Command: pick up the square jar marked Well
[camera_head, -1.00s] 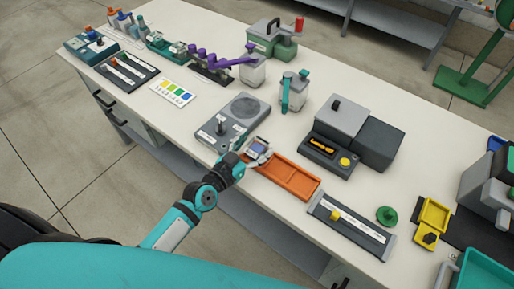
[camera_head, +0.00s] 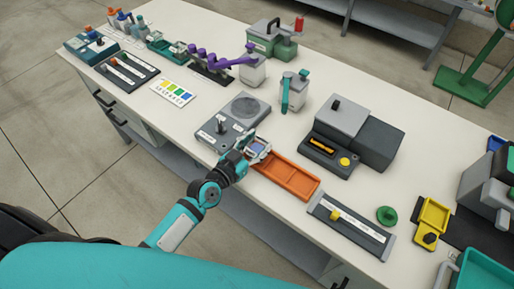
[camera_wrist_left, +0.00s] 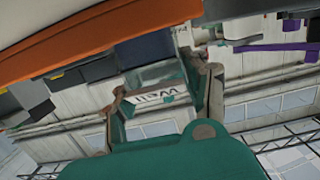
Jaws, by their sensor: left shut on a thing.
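The square jar marked Well (camera_head: 259,147) is a small clear jar with a bluish look, at the left end of the orange tray (camera_head: 289,180) near the bench's front edge. In the left wrist view the jar (camera_wrist_left: 155,98) shows its label, upside down, between the two fingers. My left gripper (camera_head: 256,153) is shut on the jar, one finger on each side; it also shows in the left wrist view (camera_wrist_left: 162,100). I cannot tell whether the jar's base touches anything. My right gripper is not in view.
A grey stirrer-like device (camera_head: 233,118) stands just behind the gripper. A grey box device with a yellow knob (camera_head: 345,162) is to the right, and a slider panel (camera_head: 350,224) lies beyond the tray. White bench top is free behind the tray.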

